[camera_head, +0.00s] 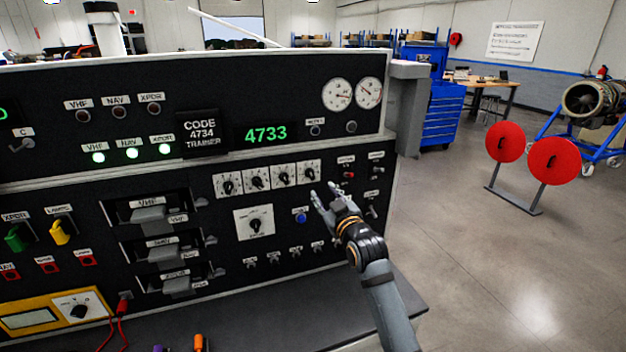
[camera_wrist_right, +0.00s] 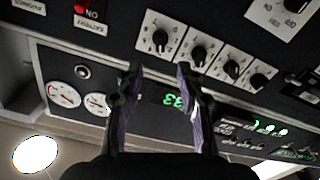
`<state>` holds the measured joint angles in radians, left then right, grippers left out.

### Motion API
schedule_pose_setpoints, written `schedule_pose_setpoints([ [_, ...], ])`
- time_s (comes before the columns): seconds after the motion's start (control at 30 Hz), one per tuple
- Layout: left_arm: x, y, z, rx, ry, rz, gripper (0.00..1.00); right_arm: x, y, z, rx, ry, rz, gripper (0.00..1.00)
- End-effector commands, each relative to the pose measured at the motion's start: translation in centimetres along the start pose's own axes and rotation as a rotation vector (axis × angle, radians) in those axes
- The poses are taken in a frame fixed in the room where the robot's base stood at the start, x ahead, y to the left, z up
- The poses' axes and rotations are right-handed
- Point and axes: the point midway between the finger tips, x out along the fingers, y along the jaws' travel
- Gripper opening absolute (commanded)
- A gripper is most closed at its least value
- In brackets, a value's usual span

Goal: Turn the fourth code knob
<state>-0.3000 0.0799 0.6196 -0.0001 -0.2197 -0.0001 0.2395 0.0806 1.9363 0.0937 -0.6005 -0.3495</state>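The code panel has a row of white-plated black knobs. The fourth code knob (camera_head: 309,172) is the rightmost in the head view; in the wrist view, which is turned over, it is the leftmost knob (camera_wrist_right: 160,38). A green display (camera_head: 266,134) reads 4733, beside a plate (camera_head: 201,132) reading "CODE 4734 TRAINER". My right gripper (camera_head: 322,192) is just below and right of the fourth knob. In the wrist view its two fingers (camera_wrist_right: 159,73) are apart with nothing between them, pointing toward that knob. Contact is not visible. My left gripper is not in view.
A larger knob (camera_head: 255,223), a blue button (camera_head: 300,217) and small toggle switches sit below the code knobs. Switches (camera_head: 374,196) line the panel's right edge. A grey ledge (camera_head: 250,312) runs along the console's foot.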

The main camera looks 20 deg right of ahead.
Motion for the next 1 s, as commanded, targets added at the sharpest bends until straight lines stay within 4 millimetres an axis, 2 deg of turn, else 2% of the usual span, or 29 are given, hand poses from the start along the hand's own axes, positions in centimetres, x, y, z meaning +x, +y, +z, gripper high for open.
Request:
schedule_pose_setpoints([
  [0.17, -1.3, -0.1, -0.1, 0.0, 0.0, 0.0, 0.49, 2.7, 0.1, -0.5, 0.003, -0.001, -0.001, 0.38],
  [0.4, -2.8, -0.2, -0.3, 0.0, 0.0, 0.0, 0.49, 7.6, 0.1, -0.3, 0.002, -0.003, -0.001, 0.38],
  [0.5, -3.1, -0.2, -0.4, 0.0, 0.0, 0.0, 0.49, 9.0, 0.0, -0.1, 0.003, -0.003, -0.001, 0.38],
  [0.7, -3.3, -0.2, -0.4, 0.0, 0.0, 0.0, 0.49, 10.2, 0.0, 0.0, 0.002, -0.002, -0.001, 0.38],
  [0.93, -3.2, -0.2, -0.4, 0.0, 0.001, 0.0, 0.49, 10.2, 0.0, 0.1, 0.002, -0.003, -0.001, 0.38],
  [1.0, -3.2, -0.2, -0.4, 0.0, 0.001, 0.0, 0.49, 10.2, 0.0, 0.1, 0.002, -0.003, -0.001, 0.3],
])
